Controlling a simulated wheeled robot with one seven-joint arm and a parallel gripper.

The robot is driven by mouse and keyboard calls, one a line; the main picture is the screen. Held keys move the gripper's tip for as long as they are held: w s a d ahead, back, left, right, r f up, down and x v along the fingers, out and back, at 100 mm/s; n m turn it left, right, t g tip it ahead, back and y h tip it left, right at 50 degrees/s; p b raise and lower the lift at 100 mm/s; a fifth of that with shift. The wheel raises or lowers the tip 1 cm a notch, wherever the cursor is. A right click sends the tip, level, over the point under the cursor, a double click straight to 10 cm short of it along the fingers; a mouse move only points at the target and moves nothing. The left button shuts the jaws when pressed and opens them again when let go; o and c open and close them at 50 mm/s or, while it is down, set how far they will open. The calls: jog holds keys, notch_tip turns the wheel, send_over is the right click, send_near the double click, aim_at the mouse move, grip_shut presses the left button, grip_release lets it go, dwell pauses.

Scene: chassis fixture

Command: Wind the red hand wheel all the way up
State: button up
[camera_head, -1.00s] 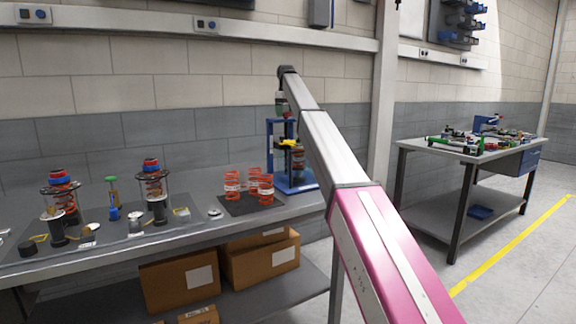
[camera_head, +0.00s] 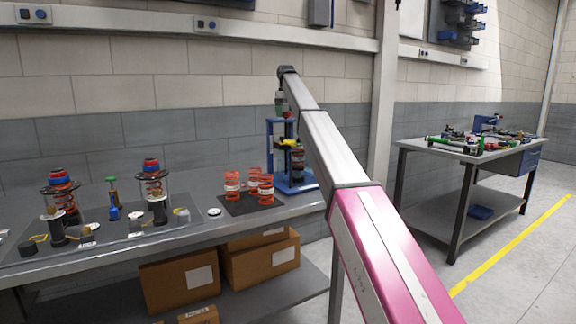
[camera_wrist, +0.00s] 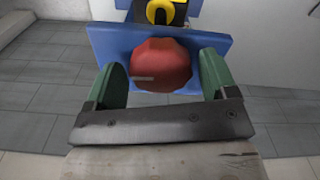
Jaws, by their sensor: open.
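The red hand wheel (camera_wrist: 160,65) is in the middle of the wrist view, on top of a blue plate (camera_wrist: 212,40). My gripper (camera_wrist: 162,80) is open, with one green finger on each side of the wheel. A gap shows between each finger and the wheel's rim. In the head view the blue fixture (camera_head: 271,150) stands at the right end of the workbench. My arm's end is above it, and the wheel is too small there to make out clearly.
Orange springs (camera_head: 265,188) stand on a dark mat (camera_head: 240,208) left of the fixture. Several spring assemblies (camera_head: 153,190) stand further left on the bench. A wall pillar (camera_head: 384,90) rises behind my arm. A second table (camera_head: 450,150) stands at the right.

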jog(key=n, duration=3.2)
jog(key=shift+s, duration=0.1)
jog(key=c, duration=0.8)
jog(key=n, duration=0.4)
jog(key=shift+n, duration=0.4)
jog(key=shift+c, duration=0.2)
jog(key=n, duration=0.8)
jog(key=shift+n, duration=0.4)
jog(key=n, duration=0.4)
jog(key=o, duration=0.8)
